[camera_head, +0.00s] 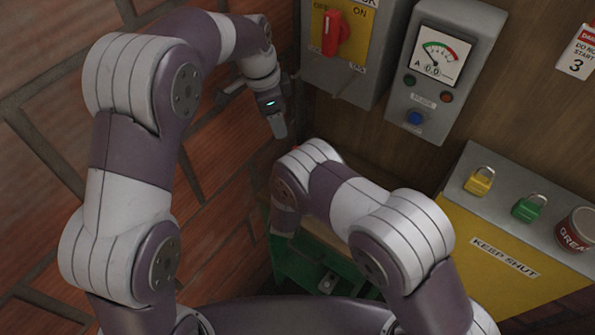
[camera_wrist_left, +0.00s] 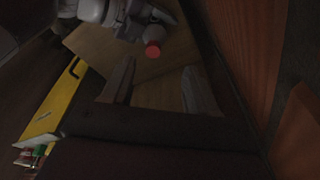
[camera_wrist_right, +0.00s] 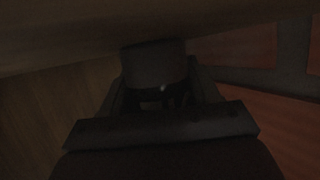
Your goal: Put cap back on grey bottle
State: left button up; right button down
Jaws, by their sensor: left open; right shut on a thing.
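My left gripper (camera_head: 279,127) hangs by the brick wall in the head view, above and left of my right forearm. Its fingers (camera_wrist_left: 158,78) are apart and empty in the left wrist view. Beyond them a pale grey round thing with a red end (camera_wrist_left: 153,50) shows near a wooden surface; I cannot tell whether it is a bottle. My right gripper (camera_wrist_right: 158,88) is shut on a dark, round-sided thing (camera_wrist_right: 153,64). The dim picture does not show whether this is the grey bottle or the cap. In the head view my right arm hides that gripper.
A green box (camera_head: 300,268) lies low behind my right arm. A yellow cabinet (camera_head: 475,275) at right carries a yellow padlock (camera_head: 479,182), a green padlock (camera_head: 529,208) and a grease can (camera_head: 576,232). The switch box (camera_head: 345,55) and meter box (camera_head: 440,70) hang on the wall.

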aim_at(296, 146)
pick_arm(q)
jog(key=s+d+n, duration=0.1)
jog(key=n, duration=0.2)
jog(key=s+d+r+n+t, duration=0.1)
jog(key=n, duration=0.3)
jog(key=s+n+t, duration=0.1)
jog(key=n, duration=0.2)
jog(key=shift+s+d+r, duration=0.1)
jog(key=shift+d+r, duration=0.25)
jog(key=shift+d, duration=0.05)
jog(key=shift+f, duration=0.1)
jog(key=x, duration=1.2)
jog(key=shift+a, duration=0.25)
